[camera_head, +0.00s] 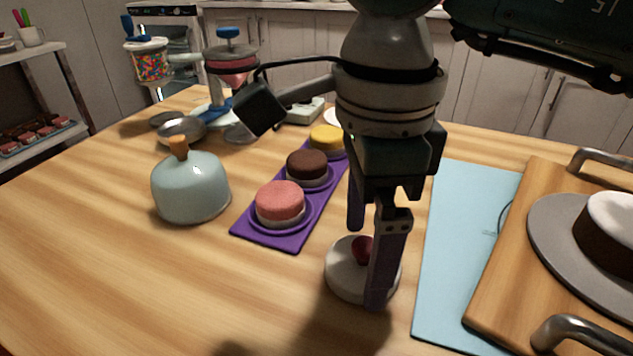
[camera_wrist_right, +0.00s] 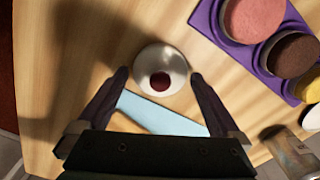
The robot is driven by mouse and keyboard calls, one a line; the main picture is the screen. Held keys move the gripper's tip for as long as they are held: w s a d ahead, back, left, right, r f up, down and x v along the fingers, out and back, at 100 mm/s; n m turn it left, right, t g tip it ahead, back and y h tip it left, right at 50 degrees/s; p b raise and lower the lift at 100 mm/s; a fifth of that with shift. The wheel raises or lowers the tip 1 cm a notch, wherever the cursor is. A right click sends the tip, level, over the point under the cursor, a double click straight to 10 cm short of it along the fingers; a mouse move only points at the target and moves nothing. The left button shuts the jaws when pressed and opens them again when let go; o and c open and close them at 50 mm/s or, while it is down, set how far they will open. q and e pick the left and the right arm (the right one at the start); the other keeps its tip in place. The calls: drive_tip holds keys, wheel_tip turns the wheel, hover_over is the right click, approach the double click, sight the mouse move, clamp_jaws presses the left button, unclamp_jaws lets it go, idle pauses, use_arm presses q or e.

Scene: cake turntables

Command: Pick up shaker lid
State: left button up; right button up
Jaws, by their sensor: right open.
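A round white lid with a dark red knob, which looks like the shaker lid (camera_head: 342,276), lies flat on the wooden table in front of the purple tray. In the right wrist view the lid (camera_wrist_right: 157,60) shows from above with its knob near the middle. My right gripper (camera_head: 366,262) points down over the lid, open, with one finger on each side of the knob. In the right wrist view the fingertips (camera_wrist_right: 159,75) flank the lid, and the knob lies between them. I cannot tell whether the fingers touch it. My left gripper is not in view.
A purple tray (camera_head: 243,231) with pink, brown and yellow cakes lies left of the gripper. A pale blue dome (camera_head: 190,190) stands further left. A light blue mat (camera_head: 450,270) and a wooden board (camera_head: 500,280) bearing a cake stand are right. The front left table is clear.

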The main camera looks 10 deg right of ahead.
drive_tip(key=shift+f, duration=0.65)
drive_tip(key=c, duration=1)
drive_tip(key=shift+r, duration=0.15)
